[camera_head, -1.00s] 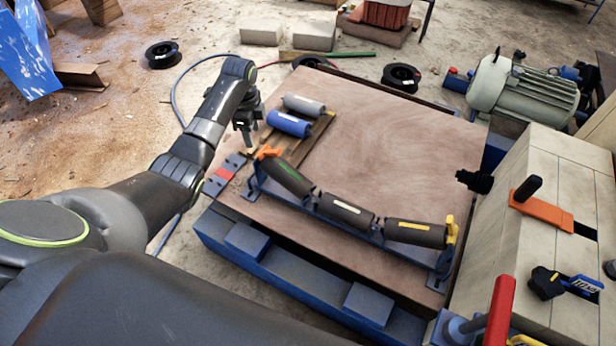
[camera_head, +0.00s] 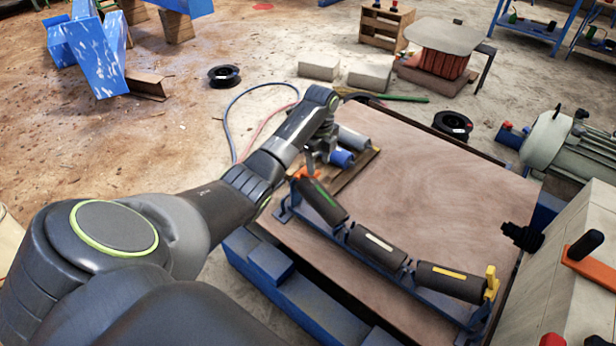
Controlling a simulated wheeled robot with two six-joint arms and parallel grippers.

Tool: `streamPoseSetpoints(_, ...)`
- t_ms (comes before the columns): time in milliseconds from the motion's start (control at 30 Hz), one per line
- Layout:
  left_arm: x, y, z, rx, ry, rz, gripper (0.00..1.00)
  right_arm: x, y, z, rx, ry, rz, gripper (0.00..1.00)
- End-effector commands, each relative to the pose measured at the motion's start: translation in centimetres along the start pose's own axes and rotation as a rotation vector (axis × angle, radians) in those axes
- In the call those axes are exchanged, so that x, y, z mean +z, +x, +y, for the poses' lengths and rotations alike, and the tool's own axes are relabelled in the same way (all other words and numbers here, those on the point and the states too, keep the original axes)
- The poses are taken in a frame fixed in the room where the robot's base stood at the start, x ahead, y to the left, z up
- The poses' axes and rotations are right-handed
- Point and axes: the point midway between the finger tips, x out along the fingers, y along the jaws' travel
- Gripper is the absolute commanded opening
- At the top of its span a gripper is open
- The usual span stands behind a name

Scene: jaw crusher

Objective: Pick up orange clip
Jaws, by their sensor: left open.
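The orange clip (camera_head: 301,174) sits at the upper left end of the blue roller frame (camera_head: 406,287), beside the end of the green-marked roller (camera_head: 323,203). My left arm reaches in from the left. My left gripper (camera_head: 314,165) is open and points down, just above and to the right of the clip in the picture. The wrist and fingers partly cover the blue roller behind them. I cannot tell whether the fingers touch the clip. My right gripper is not in view.
The wooden tabletop (camera_head: 440,180) is clear behind the rollers. A blue roller (camera_head: 342,158) and a grey roller (camera_head: 352,138) lie behind my gripper. A yellow clip (camera_head: 491,283) is at the frame's other end. A machine with an orange-based handle (camera_head: 590,262) stands at right.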

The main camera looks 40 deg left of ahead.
Motion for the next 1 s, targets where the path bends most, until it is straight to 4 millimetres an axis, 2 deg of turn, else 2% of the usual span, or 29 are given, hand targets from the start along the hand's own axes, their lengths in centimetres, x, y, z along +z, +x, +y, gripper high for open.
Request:
streamPoseSetpoints(167, 0.1, 1.3, 0.1, 0.001, 0.000, 0.000, 0.49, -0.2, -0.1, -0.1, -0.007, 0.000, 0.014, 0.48)
streamPoseSetpoints(467, 0.3, 5.5, 0.2, 0.002, -0.001, -0.001, 0.49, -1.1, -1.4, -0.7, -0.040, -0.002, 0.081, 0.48)
streamPoseSetpoints(767, 0.3, 5.9, 0.1, 0.000, 0.000, -0.001, 0.49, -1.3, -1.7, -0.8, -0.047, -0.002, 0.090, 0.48)
streamPoseSetpoints(1000, 0.3, 5.9, 0.1, 0.000, 0.000, -0.001, 0.20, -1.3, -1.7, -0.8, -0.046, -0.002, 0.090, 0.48)
